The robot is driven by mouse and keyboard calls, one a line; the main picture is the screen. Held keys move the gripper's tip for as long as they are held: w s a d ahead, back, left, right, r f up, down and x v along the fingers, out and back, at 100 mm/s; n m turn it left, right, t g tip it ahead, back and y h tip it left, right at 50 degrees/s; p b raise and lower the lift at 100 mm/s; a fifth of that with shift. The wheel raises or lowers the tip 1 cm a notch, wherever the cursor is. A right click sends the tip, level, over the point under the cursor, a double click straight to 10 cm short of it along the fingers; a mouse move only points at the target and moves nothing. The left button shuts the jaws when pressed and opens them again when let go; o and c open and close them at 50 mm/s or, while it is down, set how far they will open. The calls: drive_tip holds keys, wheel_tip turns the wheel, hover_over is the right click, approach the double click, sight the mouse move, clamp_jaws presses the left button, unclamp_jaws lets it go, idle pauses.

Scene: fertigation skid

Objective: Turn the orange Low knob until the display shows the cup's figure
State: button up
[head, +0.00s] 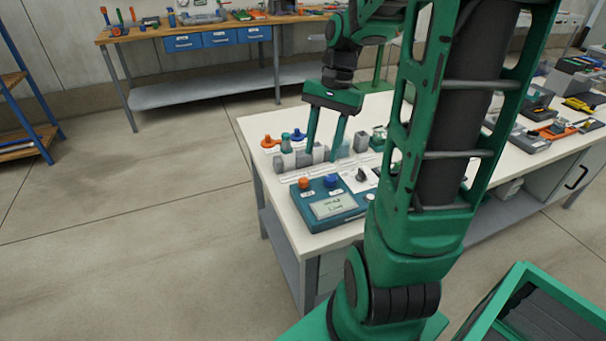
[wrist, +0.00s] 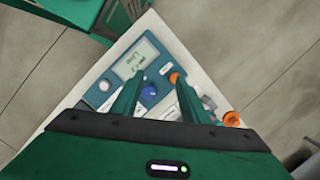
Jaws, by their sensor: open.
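The teal control box (head: 349,212) stands at the near left corner of the white table. Its orange knob (head: 304,183) is at the back left and its blue knob (head: 331,181) is right of it. The display (head: 332,206) is on its front; its figures are too small to read. In the wrist view the orange knob (wrist: 174,77) and blue knob (wrist: 149,90) show by my fingers, with the display (wrist: 137,60) beyond. My gripper (head: 323,158) is open and empty, above the table behind the box. No cup with a readable figure can be made out.
Several grey blocks and small orange and blue items (head: 270,141) stand behind the box. A black knob on a white plate (head: 362,175) is to its right. Tools and grey devices (head: 517,136) fill the table's right side.

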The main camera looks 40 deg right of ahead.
sight(303, 179)
drive_tip(key=w+d+f+m+y, duration=0.2)
drive_tip(key=w+d+m, duration=0.1)
drive_tip(key=w, duration=0.3)
drive_tip(key=x, duration=1)
drive_tip(key=shift+s+f, duration=0.25)
drive_tip(key=shift+f, duration=0.1)
clamp_jaws()
